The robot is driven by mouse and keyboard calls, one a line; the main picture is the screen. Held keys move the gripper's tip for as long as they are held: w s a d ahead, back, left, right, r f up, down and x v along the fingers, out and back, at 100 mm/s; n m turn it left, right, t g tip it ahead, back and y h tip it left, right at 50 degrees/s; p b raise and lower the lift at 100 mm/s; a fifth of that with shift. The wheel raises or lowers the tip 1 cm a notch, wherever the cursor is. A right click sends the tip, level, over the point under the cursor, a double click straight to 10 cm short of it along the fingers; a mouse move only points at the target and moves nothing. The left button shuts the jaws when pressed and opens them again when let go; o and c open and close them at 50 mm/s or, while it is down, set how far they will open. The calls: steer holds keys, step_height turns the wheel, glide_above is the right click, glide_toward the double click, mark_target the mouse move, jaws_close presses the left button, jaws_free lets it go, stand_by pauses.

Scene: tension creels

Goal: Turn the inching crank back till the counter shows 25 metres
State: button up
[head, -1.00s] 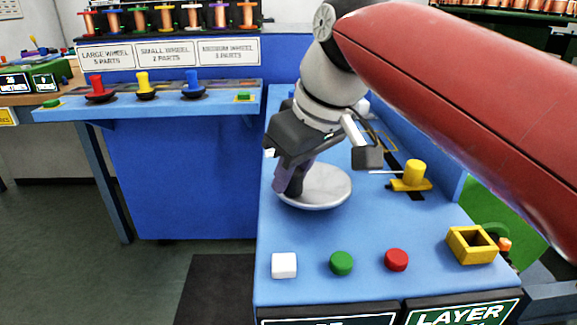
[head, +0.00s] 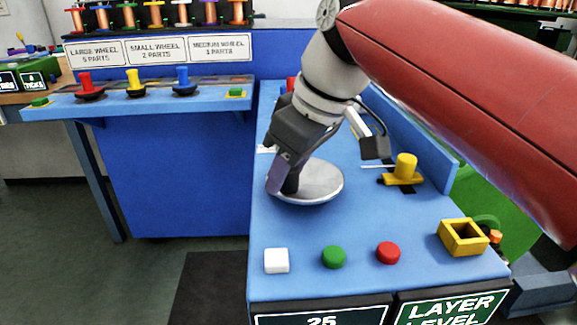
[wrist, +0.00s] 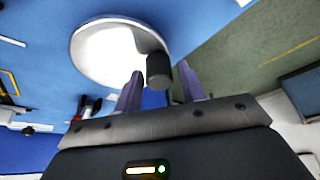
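The inching crank is a pale round disc (head: 322,183) on the blue bench top, with a dark upright knob (head: 291,183) near its left edge. The disc (wrist: 105,45) and knob (wrist: 159,70) also show in the wrist view. My gripper (head: 282,180) reaches down at the knob. In the wrist view its two purple fingers (wrist: 160,85) stand apart, one on each side of the knob, with small gaps showing; I see no clear grip. The counter (head: 322,319) on the bench front reads 25, its lower part cut off by the picture edge.
A white button (head: 276,260), a green button (head: 334,257) and a red button (head: 388,253) line the bench front. A yellow square box (head: 463,237) and a yellow knob on a slider (head: 404,168) stand to the right. Coloured-handled pegs sit on the left shelf (head: 150,103).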

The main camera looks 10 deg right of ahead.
steer(key=shift+o, duration=0.6)
steer(key=v, duration=0.7)
steer(key=shift+r, duration=0.35)
steer(key=shift+s+d, duration=0.1)
